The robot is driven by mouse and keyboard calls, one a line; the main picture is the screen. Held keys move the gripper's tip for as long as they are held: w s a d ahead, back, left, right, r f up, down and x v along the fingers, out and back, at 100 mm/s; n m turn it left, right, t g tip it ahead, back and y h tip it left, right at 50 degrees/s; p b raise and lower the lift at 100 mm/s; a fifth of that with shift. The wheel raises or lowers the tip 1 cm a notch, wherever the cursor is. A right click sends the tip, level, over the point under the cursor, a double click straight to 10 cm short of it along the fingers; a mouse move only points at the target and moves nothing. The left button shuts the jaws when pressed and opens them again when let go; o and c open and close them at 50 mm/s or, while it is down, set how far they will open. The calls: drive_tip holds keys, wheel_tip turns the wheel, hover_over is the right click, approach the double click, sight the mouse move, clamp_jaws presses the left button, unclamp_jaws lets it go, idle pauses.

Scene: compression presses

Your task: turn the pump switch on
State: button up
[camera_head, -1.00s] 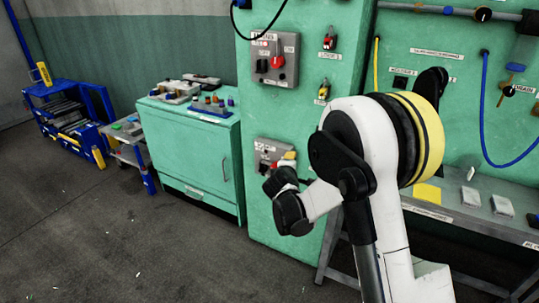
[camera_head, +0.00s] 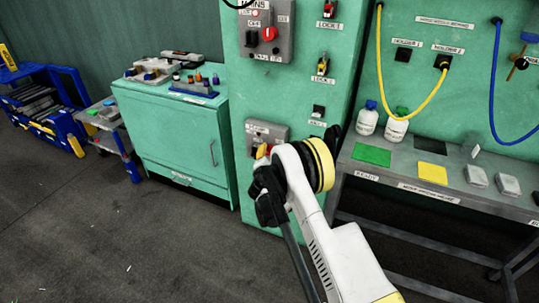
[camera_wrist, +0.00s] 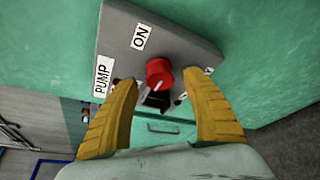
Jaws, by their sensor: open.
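The pump switch box (camera_head: 279,129) is a grey box low on the green column, partly hidden by my arm in the head view. In the wrist view the box (camera_wrist: 180,38) carries the labels PUMP and ON. Its red rotary knob (camera_wrist: 159,72) shows between the yellow fingers of my gripper (camera_wrist: 161,84). The fingers are open and spread to either side of the knob; I cannot tell if either touches it. In the head view only a bit of my gripper (camera_head: 262,151) shows beside the box.
The mains box (camera_head: 266,33) with another red knob sits above on the column. A green cabinet (camera_head: 180,140) stands to the left. A workbench (camera_head: 400,170) with white bottles (camera_head: 396,125) and pads is to the right. A yellow hose (camera_head: 381,70) hangs behind it.

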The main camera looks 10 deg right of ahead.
drive_tip(key=shift+b+x, duration=0.4)
drive_tip(key=shift+x, duration=1.3)
drive_tip(key=shift+c, duration=0.5)
clamp_jaws()
